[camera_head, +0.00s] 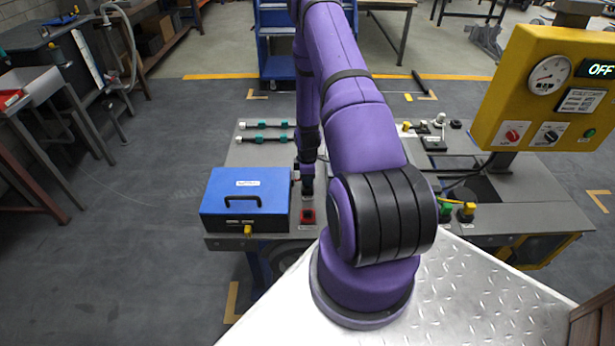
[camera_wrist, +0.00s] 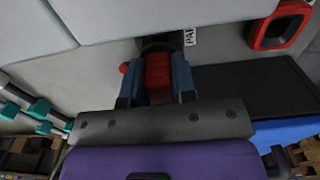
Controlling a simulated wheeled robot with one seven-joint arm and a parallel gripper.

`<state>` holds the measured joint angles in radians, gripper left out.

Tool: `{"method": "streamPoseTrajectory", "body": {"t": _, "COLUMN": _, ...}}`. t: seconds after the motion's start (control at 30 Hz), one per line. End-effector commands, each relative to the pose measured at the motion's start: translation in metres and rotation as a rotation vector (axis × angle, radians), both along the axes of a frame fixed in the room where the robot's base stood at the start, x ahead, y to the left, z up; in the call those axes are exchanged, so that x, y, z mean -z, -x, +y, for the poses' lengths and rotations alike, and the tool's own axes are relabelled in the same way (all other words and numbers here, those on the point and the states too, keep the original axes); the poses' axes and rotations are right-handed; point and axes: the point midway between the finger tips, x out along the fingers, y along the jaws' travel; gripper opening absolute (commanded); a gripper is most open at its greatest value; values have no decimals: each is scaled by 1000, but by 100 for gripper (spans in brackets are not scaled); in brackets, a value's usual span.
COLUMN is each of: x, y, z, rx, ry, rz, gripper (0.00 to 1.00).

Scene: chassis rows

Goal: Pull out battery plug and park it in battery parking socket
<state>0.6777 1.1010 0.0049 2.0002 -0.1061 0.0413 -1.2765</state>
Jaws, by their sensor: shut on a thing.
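In the wrist view my gripper (camera_wrist: 155,82) is shut on a red plug (camera_wrist: 158,72), with a blue-grey finger on each side. The plug's far end meets a dark socket (camera_wrist: 160,42) beside a label (camera_wrist: 190,37) reading "PAR", partly hidden. I cannot tell how deep the plug sits in it. A red-rimmed socket (camera_wrist: 280,25) with a dark, empty-looking opening lies to the right. In the head view my gripper (camera_head: 307,184) points down just behind the red socket (camera_head: 307,216), right of the blue box (camera_head: 245,204); the plug is hidden there.
The blue box has a black handle (camera_head: 243,200) and stands close beside my gripper. Teal-ended connectors (camera_head: 265,139) lie on the bench behind it. A yellow panel (camera_head: 550,90) reading "OFF" stands at right, with yellow and green plugs (camera_head: 457,211) below it.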

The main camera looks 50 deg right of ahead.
Motion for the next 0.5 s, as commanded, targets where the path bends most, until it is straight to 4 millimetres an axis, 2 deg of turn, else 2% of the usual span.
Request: {"method": "streamPoseTrajectory", "body": {"t": 0.5, "x": 11, "y": 0, "z": 0, "rx": -1, "ry": 1, "rz": -1, "gripper": 1}}
